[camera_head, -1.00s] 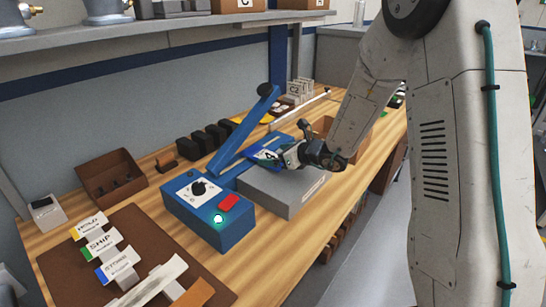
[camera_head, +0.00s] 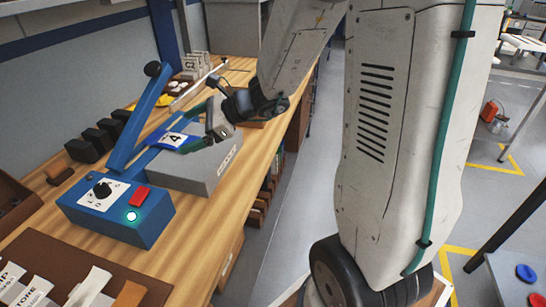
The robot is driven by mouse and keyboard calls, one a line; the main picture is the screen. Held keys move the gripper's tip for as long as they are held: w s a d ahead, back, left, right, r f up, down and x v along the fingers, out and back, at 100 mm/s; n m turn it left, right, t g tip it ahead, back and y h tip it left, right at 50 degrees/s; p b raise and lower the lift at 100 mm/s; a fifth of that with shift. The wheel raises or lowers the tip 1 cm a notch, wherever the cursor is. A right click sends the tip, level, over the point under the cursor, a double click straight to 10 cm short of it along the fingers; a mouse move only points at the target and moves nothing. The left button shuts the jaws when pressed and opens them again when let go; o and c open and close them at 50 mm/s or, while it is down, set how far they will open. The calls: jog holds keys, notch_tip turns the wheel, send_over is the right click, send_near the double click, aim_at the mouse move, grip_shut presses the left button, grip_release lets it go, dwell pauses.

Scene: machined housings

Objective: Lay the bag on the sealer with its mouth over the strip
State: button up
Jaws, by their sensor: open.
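The sealer has a blue control box (camera_head: 118,213) with a dial, red button and lit green lamp, a blue lever arm (camera_head: 136,124) raised at a slant, and a grey platform (camera_head: 192,172). A blue, flat piece with a white label marked 4, which looks like the bag (camera_head: 175,139), lies at the platform's far left part, below the lever. Its mouth and the strip cannot be made out. My gripper (camera_head: 192,128) is open at the bag's right end, its fingers spread. Whether they touch the bag is unclear.
Black blocks (camera_head: 101,137) stand behind the sealer on the wooden bench (camera_head: 205,225). A brown mat (camera_head: 60,262) with labelled tabs lies at front left. Small C2 boxes (camera_head: 193,67) stand farther back. Open floor is right of the bench.

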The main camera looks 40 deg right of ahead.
jog(key=s+a+r+n+g+h, duration=0.1)
jog(key=s+a+r+n+g, duration=0.15)
jog(key=s+n, duration=0.45)
jog(key=s+a+r+n+g, duration=0.2)
jog(key=s+a+n+g, duration=0.15)
jog(key=s+n, duration=0.35)
jog(key=s+d+n+h, duration=0.4)
jog(key=s, duration=0.3)
jog(key=s+d+r+n+g+h, duration=0.1)
jog(key=s+d+n+h, duration=0.3)
jog(key=s, duration=0.3)
jog(key=shift+s+d+r+n+h, duration=0.2)
jog(key=shift+s+d+n+h, duration=0.2)
jog(key=shift+d, duration=0.2)
jog(key=shift+w, duration=0.1)
